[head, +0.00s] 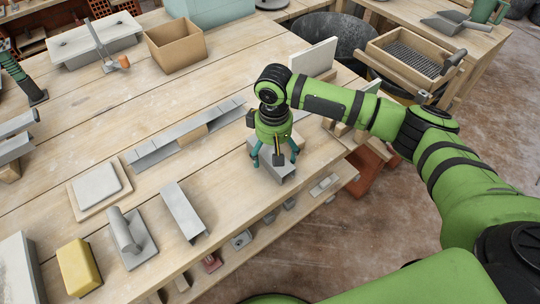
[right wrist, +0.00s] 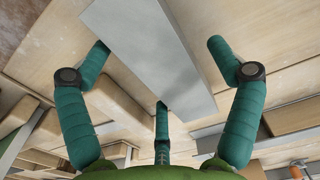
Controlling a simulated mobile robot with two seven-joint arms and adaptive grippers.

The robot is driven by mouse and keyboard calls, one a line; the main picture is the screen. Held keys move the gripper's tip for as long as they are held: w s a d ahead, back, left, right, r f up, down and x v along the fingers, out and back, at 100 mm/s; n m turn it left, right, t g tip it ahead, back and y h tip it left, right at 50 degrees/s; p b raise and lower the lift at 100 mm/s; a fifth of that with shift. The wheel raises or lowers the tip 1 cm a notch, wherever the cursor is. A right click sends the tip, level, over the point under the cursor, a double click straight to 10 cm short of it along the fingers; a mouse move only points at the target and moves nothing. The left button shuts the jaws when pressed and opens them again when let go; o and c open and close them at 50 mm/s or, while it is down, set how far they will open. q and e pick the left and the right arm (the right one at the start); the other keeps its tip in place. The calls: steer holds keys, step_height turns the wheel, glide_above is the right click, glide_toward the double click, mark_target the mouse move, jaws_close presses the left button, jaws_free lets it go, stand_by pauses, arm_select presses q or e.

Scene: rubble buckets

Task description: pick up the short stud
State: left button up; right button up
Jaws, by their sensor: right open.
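A short grey metal stud (head: 286,167) lies on the wooden workbench near its right edge, under my right gripper (head: 274,158). The right gripper points down with its teal fingers open around the stud. In the right wrist view the stud (right wrist: 150,45) shows as a flat grey face running diagonally between the spread fingers of the gripper (right wrist: 162,85). I cannot tell whether any finger touches it. The gripper hides part of the stud in the head view. My left gripper is not in view.
Another grey metal channel (head: 184,211) lies left of the gripper, and a long channel (head: 157,152) lies behind it. A float (head: 130,240), a yellow block (head: 77,266) and a cardboard box (head: 176,45) stand on the bench. A white board (head: 314,58) stands behind the arm.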

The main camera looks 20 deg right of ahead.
steer(key=c, duration=1.3)
